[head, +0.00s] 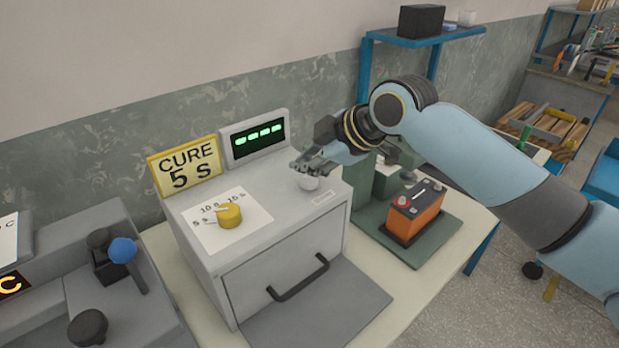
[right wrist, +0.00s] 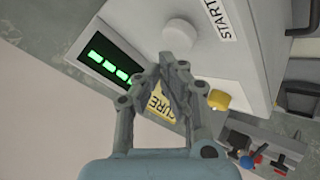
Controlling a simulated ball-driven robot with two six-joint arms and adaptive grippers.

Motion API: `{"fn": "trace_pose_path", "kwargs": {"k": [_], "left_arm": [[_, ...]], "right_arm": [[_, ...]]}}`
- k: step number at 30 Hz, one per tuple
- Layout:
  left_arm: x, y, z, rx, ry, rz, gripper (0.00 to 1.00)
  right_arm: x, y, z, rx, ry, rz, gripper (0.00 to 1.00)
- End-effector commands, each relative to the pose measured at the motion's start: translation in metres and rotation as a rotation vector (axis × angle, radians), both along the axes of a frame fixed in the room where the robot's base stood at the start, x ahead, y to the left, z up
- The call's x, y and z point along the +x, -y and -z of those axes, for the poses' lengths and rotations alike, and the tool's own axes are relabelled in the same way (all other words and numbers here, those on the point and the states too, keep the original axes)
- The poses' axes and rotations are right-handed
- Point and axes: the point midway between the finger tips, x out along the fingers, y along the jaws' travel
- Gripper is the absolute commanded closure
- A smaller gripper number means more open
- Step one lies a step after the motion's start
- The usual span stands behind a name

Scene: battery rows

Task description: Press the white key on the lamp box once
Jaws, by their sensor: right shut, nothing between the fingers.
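The lamp box (head: 285,240) is a light grey box with a drawer-like front and dark handle on the table. Its round white key (head: 309,183) sits on the top, near the right end; it shows in the right wrist view (right wrist: 179,36) beside a START label (right wrist: 217,18). My right gripper (head: 298,167) is shut and empty, just above and slightly behind the key in the head view. In the right wrist view the closed fingertips (right wrist: 173,60) appear close to the key; I cannot tell whether they touch. My left gripper is not in view.
On the box stand a yellow CURE 5 S sign (head: 187,166) and a display (head: 257,137) with green dashes; a yellow knob (head: 229,216) sits on a dial card. An orange battery (head: 413,212) stands right. A grey device with a blue-knobbed lever (head: 123,250) stands left.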

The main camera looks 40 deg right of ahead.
Motion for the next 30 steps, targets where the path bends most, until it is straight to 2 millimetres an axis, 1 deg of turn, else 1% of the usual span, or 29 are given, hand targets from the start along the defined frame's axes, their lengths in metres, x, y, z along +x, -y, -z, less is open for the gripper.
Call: {"fn": "trace_pose_path", "kwargs": {"k": [6, 14, 30], "left_arm": [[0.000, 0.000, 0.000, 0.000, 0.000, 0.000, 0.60], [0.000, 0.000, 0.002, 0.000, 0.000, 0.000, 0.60], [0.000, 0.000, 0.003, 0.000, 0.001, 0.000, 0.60]], "right_arm": [[0.000, 0.000, 0.001, 0.000, 0.000, 0.000, 1.00], [0.000, 0.000, 0.008, 0.000, 0.000, 0.000, 1.00], [0.000, 0.000, 0.010, 0.000, 0.000, 0.000, 1.00]]}}
